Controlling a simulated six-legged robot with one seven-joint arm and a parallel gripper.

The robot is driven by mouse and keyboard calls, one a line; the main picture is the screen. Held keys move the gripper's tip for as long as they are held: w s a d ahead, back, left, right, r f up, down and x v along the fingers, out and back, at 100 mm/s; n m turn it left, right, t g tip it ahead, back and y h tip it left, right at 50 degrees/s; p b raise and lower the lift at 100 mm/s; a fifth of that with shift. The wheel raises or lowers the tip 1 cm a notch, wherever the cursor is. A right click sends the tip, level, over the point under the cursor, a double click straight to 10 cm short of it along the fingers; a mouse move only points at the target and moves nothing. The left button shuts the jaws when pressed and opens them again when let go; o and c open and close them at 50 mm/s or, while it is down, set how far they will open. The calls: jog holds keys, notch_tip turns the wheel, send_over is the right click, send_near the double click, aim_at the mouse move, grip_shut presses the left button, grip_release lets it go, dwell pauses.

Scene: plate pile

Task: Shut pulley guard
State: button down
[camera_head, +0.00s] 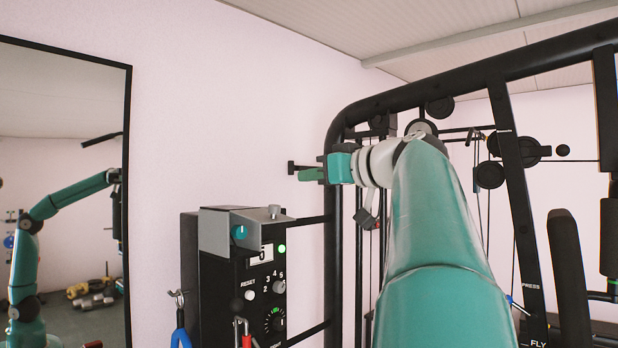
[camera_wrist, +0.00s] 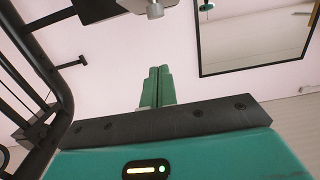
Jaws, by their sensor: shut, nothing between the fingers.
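My gripper (camera_head: 310,174) is at the left side of the black machine frame (camera_head: 335,250), above the control box. In the wrist view its two green fingers (camera_wrist: 158,72) are shut together with nothing between them. Several black round pulleys, one of them at the right (camera_head: 519,150), sit in the upper part of the frame. I cannot tell which part is the pulley guard; my arm hides much of the frame's middle.
A black control box (camera_head: 262,300) with a grey cover (camera_head: 213,232) and knobs stands left of the frame. A short black peg (camera_head: 291,167) is close to my fingertips. A mirror (camera_head: 75,90) hangs at the left.

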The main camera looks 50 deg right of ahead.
jog(key=w+f, duration=0.4)
jog(key=w, duration=0.2)
jog(key=shift+w+a+f, duration=0.2)
jog(key=shift+w+a, duration=0.1)
jog(key=shift+a, duration=0.05)
jog(key=shift+s, duration=0.1)
jog(key=shift+f+t, duration=0.25)
jog(key=shift+t, duration=0.05)
